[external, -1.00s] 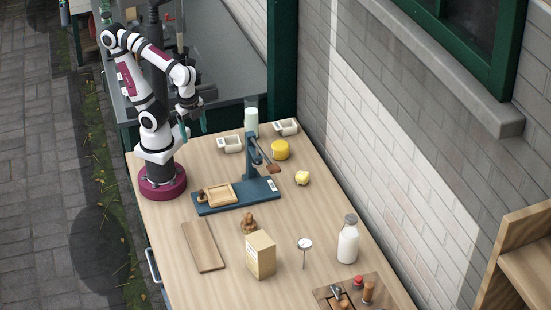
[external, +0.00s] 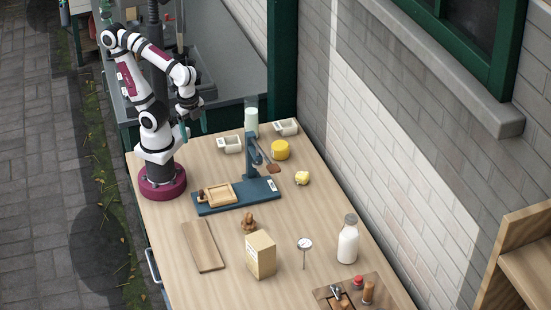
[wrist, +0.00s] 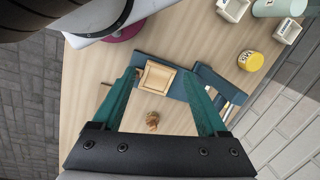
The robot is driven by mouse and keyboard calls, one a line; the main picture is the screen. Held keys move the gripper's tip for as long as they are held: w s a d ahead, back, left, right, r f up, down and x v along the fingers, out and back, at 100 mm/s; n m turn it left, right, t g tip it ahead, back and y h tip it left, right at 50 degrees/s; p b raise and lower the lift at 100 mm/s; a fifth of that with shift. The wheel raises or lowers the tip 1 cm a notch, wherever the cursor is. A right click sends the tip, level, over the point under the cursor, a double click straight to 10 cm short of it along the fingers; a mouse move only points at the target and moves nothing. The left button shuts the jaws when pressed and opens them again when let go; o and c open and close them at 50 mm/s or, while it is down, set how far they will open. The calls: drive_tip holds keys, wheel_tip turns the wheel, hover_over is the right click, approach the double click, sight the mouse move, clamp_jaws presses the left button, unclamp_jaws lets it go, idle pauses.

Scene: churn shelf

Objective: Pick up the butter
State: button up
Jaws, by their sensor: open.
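A small pale yellow lump (external: 302,178), which looks like the butter, sits on the wooden table right of the blue press stand in the external view. I cannot make it out in the wrist view. My gripper (external: 193,128) is open and empty, raised above the table's back-left end, well left of the lump. In the wrist view its two teal fingers (wrist: 160,74) are spread wide, with the wooden frame seen below between them.
The blue stand (external: 238,196) with its upright post (external: 250,155) and wooden frame (external: 220,195) stands between my arm and the lump. A yellow tub (external: 280,150), white dishes and a glass are behind; a carton (external: 261,255), milk bottle (external: 348,240) and thermometer (external: 304,246) are in front.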

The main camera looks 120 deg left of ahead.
drive_tip(key=o, duration=0.4)
